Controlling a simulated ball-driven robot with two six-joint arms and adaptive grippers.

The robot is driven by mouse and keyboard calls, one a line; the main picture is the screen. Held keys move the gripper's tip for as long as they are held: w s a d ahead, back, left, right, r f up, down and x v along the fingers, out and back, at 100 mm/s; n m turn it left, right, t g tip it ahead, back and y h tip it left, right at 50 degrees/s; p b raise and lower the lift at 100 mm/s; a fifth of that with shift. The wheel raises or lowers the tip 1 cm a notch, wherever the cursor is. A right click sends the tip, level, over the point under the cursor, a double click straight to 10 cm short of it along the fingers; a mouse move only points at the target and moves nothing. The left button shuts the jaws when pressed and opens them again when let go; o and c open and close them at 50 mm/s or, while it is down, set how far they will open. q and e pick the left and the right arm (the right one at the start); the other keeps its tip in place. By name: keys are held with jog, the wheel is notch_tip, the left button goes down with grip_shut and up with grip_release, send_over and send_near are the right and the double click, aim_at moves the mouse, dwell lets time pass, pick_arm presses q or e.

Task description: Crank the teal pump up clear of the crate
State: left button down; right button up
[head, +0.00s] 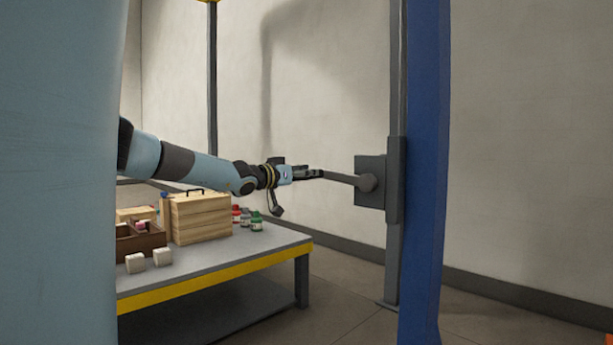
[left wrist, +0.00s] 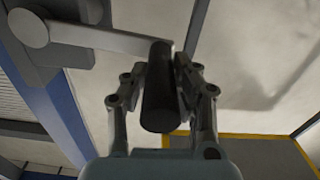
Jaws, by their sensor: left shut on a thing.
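My left gripper (head: 316,174) is shut on the dark crank grip, at the free end of the grey crank arm (head: 342,178). The crank arm runs right to a round hub on a grey winch box (head: 370,168). In the left wrist view, the dark grip (left wrist: 160,92) stands between the two fingers (left wrist: 160,85), and the crank arm (left wrist: 100,38) leads left to the hub (left wrist: 27,27). The crank arm is close to level in the head view. The teal pump and its crate cannot be made out. My right gripper is out of view.
The winch box is on a grey post (head: 394,250) beside a thick blue post (head: 424,180). A grey table with a yellow edge (head: 215,272) carries a wooden box (head: 201,218), white blocks (head: 162,257) and small bottles. The floor right of the table is clear.

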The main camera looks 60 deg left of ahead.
pick_arm(q)
jog(key=shift+r, duration=0.3)
jog(key=c, duration=1.1)
grip_release()
jog(key=shift+s+a+f, duration=0.1)
jog(key=shift+s, duration=0.05)
jog(key=shift+o, duration=0.3)
jog(key=shift+f, duration=0.1)
